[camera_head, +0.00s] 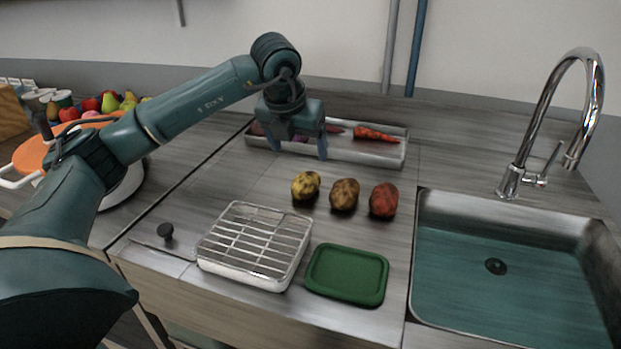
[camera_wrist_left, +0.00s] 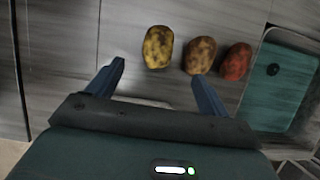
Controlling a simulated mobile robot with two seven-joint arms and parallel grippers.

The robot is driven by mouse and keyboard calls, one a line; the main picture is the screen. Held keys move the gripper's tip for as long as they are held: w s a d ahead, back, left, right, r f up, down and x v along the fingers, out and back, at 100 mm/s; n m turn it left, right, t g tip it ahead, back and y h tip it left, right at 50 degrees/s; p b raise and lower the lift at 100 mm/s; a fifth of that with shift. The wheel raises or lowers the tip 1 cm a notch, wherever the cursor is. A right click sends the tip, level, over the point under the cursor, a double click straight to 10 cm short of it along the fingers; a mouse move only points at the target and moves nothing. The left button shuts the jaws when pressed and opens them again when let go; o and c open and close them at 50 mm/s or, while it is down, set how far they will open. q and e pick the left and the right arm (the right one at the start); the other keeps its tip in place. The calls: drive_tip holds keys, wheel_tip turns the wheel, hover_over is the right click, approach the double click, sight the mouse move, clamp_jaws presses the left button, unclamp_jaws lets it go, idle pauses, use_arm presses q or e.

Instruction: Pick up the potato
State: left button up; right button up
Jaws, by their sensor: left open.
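Three potato-like vegetables lie in a row on the counter: a yellow one (camera_head: 306,185), a brown one (camera_head: 344,194) and a reddish one (camera_head: 384,200). The left wrist view also shows the yellow one (camera_wrist_left: 158,47), the brown one (camera_wrist_left: 200,55) and the reddish one (camera_wrist_left: 236,62). My left gripper (camera_head: 297,148) is open and empty, above the counter near the back tray and behind the yellow one in the head view. In the left wrist view its fingers (camera_wrist_left: 158,72) point toward the yellow one, apart from it. My right gripper is not in view.
A metal tray (camera_head: 362,153) with carrots (camera_head: 376,135) stands at the back. A wire-rack tray (camera_head: 255,245) and a green-lidded box (camera_head: 347,274) stand in front. The sink (camera_head: 500,266) is on the right. An orange pot (camera_head: 35,155) and fruit are at left.

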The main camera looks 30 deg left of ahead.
sight(304, 179)
use_arm(q)
drive_tip(key=x, duration=0.6)
drive_tip(key=shift+s+d+f, duration=0.1)
drive_tip(key=shift+s, duration=0.1)
drive_tip(key=shift+p+x, duration=0.6)
drive_tip(key=shift+x, duration=2.4)
drive_tip(key=shift+s, duration=0.15)
drive_tip(key=c, duration=1.1)
